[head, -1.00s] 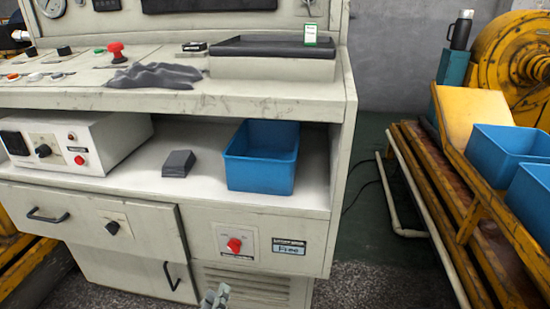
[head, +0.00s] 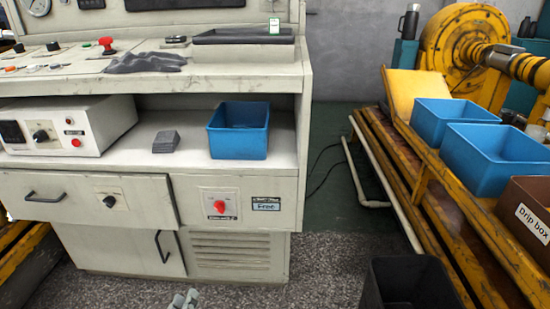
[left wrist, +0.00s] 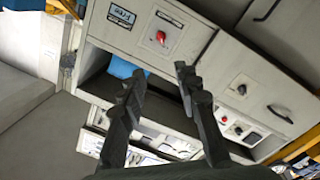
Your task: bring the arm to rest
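My left gripper (head: 184,299) shows only at its tips, at the bottom edge of the head view, low in front of the grey control cabinet (head: 130,205). In the left wrist view the two dark fingers of my left gripper (left wrist: 157,72) stand apart with nothing between them. Beyond them that view shows the cabinet front, turned over, with its red switch (left wrist: 160,37) and label. The gripper is apart from the cabinet. My right gripper is not in view.
A blue bin (head: 238,142) and a dark block (head: 166,141) sit on the cabinet shelf. Blue bins (head: 490,172), a brown drip box (head: 528,212) and yellow machinery (head: 455,50) stand at right. A black bin (head: 408,285) is on the floor. Floor between is clear.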

